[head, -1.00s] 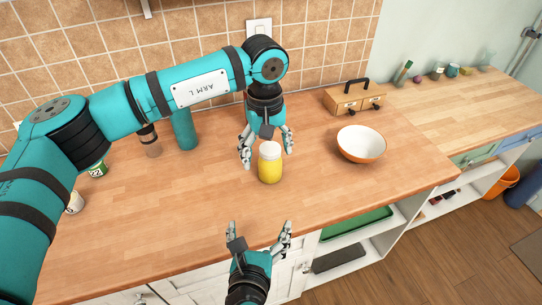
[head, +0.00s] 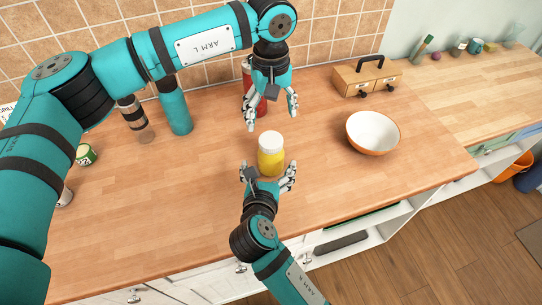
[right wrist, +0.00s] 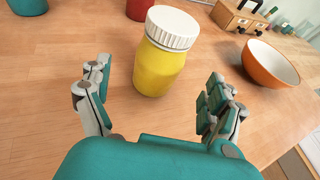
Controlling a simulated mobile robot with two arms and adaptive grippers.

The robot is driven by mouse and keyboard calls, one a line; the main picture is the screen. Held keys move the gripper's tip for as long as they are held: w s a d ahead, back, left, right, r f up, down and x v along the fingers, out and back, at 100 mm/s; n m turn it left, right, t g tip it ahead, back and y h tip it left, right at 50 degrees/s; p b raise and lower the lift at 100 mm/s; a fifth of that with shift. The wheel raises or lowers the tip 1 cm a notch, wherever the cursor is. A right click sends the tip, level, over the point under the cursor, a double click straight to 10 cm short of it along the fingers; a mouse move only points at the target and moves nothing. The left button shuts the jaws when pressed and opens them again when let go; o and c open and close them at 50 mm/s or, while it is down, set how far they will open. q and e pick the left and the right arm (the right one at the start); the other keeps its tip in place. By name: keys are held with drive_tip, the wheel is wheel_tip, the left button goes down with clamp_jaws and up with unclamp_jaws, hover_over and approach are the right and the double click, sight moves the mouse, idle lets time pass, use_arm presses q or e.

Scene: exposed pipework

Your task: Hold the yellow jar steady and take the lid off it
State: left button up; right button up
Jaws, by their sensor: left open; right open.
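The yellow jar (head: 271,159) stands upright on the wooden counter with its white lid (head: 270,140) on. In the right wrist view the jar (right wrist: 160,68) is just beyond the fingertips, and its ribbed white lid (right wrist: 172,27) faces up. My right gripper (head: 268,175) is open, low at the jar's near side, with a finger on either side; the fingers look apart from the jar in the right wrist view (right wrist: 158,95). My left gripper (head: 271,110) is open and empty, above and behind the jar, pointing down.
A white and orange bowl (head: 373,133) stands to the right. A wooden box with a black handle (head: 366,78) is behind it. A teal bottle (head: 175,106) and a brown-topped shaker (head: 134,116) stand at left. A red object (head: 261,101) is partly hidden behind my left gripper.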

sight(270, 140)
drive_tip(key=x, duration=0.8)
drive_tip(key=shift+w, duration=0.2)
use_arm(q)
drive_tip(key=shift+s, duration=0.1)
use_arm(e)
drive_tip(key=shift+s, duration=0.1)
drive_tip(key=shift+c, duration=0.7)
clamp_jaws()
use_arm(q)
drive_tip(key=m, duration=0.8)
drive_tip(key=shift+m, duration=0.4)
drive_tip(key=shift+f, duration=4)
drive_tip(key=shift+c, duration=0.4)
